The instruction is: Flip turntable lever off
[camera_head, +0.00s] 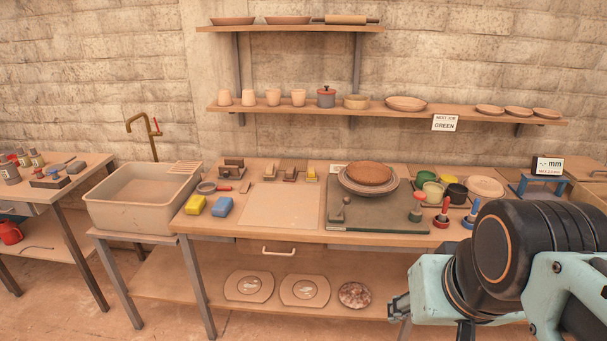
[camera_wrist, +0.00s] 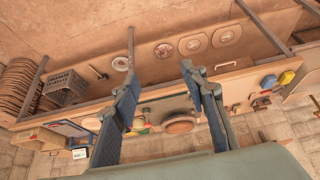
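The turntable (camera_head: 386,191) stands on a dark green board (camera_head: 375,222) on the workbench, with a brown clay dish (camera_head: 368,173) on top. A small grey lever (camera_head: 342,208) with a rounded end sticks up from the board at the turntable's front left. Its on or off position cannot be told. My gripper (camera_head: 398,306) is at the lower right in the head view, in front of the bench and apart from the lever. In the wrist view, my gripper (camera_wrist: 160,95) has its fingers wide apart with nothing between them. The dish (camera_wrist: 180,125) shows upside down there; the lever is too small to make out.
Red-knobbed (camera_head: 442,212) and blue-knobbed (camera_head: 470,214) tools stand right of the board, near green and yellow bowls (camera_head: 433,190). A pale board (camera_head: 280,205), yellow block (camera_head: 195,204) and blue block (camera_head: 222,206) lie left. A drawer handle (camera_head: 279,251) juts from the bench front.

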